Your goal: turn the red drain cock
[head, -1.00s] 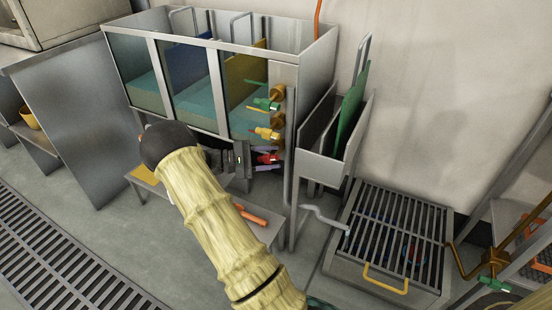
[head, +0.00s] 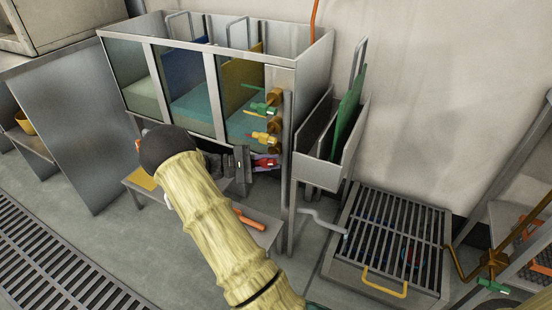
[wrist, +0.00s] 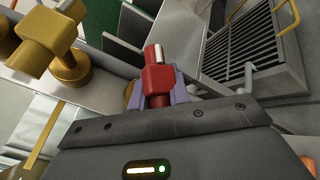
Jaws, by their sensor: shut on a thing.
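In the wrist view the red cock (wrist: 157,84) stands upright between the purple fingers of my gripper (wrist: 159,96). The fingers are shut on it from both sides. A white mark shows on the cock's upper end. The dark gripper body hides its lower part.
A low bench (head: 266,236) with an orange-handled thing (head: 249,217) is below. A floor grating (head: 390,243) with a yellow handle lies right. A narrow bin (head: 320,172) stands beside the post.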

